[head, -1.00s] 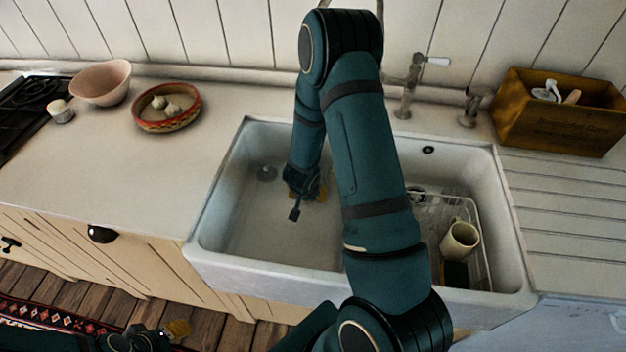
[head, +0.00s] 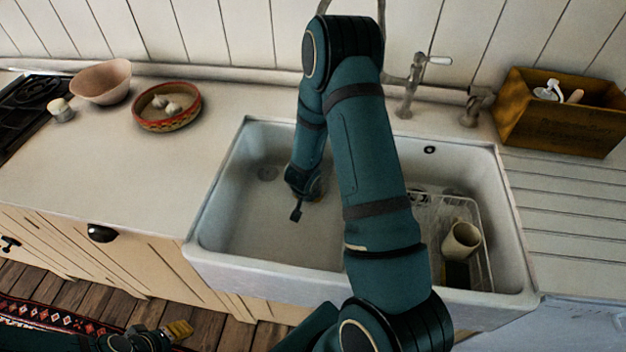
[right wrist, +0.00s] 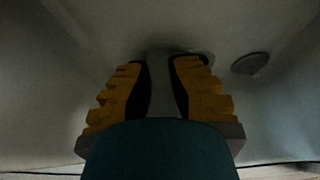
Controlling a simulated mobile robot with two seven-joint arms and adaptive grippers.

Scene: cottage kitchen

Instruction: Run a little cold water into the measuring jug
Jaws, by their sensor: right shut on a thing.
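My right gripper (right wrist: 162,85) is down in the left part of the white sink (head: 240,225). In the right wrist view its yellow fingers are shut on a narrow grey thing (right wrist: 162,95); too little shows to tell what it is. In the head view my forearm and wrist mostly hide the fingers. I cannot make out the measuring jug in either view. A tap (head: 405,90) with a white lever stands behind the sink, and another tap fitting (head: 470,105) is to its right. My left gripper (head: 180,330) hangs low over the wooden floor, away from the counter.
A wire rack (head: 485,245) with a cream cup (head: 462,240) is in the sink's right part. A wooden box (head: 560,125) stands on the ribbed drainer. A pink bowl (head: 100,82) and a patterned dish (head: 150,124) are on the left counter, with clear counter towards the sink.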

